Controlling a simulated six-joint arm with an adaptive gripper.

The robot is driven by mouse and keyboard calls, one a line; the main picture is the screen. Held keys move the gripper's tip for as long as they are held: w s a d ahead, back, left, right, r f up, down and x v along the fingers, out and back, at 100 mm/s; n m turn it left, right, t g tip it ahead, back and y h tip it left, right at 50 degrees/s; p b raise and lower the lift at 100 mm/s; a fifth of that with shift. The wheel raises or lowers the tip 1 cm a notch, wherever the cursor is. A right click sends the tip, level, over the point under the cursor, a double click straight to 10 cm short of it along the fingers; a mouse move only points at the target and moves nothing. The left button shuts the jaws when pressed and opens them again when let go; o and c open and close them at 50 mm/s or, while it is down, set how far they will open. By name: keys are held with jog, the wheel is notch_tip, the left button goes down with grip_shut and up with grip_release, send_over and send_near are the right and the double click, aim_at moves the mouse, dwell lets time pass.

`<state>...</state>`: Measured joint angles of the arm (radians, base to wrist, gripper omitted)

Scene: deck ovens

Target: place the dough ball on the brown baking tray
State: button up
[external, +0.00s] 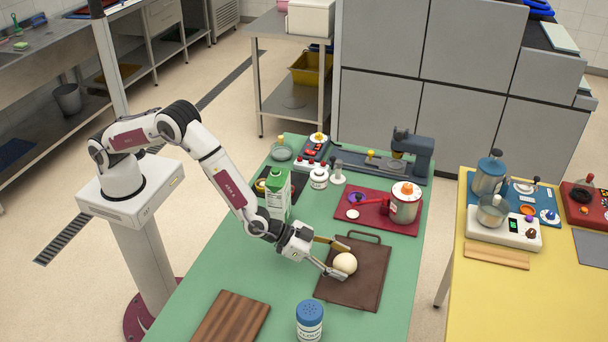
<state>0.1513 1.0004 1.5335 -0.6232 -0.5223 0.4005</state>
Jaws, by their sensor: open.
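The dough ball (345,263) is a pale, round ball. It appears to rest on the brown baking tray (368,290), near the tray's left-middle part. The tray is dark brown and flat, with a handle at its far end, and lies on the green table. My gripper (337,257) reaches in from the left, low over the tray. Its fingers are spread apart, one on the far side of the ball and one on the near left side. I cannot tell whether either finger touches the ball.
A brown wooden board (231,318) and a blue-lidded shaker (310,320) stand at the near side. A green and white carton (278,194) stands close behind my forearm. A red mat (375,212) with a pot (406,207) lies beyond the tray. Green tabletop (277,285) is clear left of the tray.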

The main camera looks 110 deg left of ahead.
jog(key=shift+v, duration=5.9)
jog(key=s+r+m+g+h, duration=0.2)
jog(key=s+r+g+h, duration=0.15)
jog(key=s+r, duration=1.4)
jog(key=s+a+r+g, duration=0.1)
jog(key=s+a, duration=0.2)
jog(key=s, duration=1.2)
jog(key=s+a+r+g+y, duration=0.1)
jog(key=s+a+g, duration=0.1)
jog(key=s, duration=1.3)
jog(key=shift+a+r, duration=0.35)
jog(key=shift+a, duration=0.3)
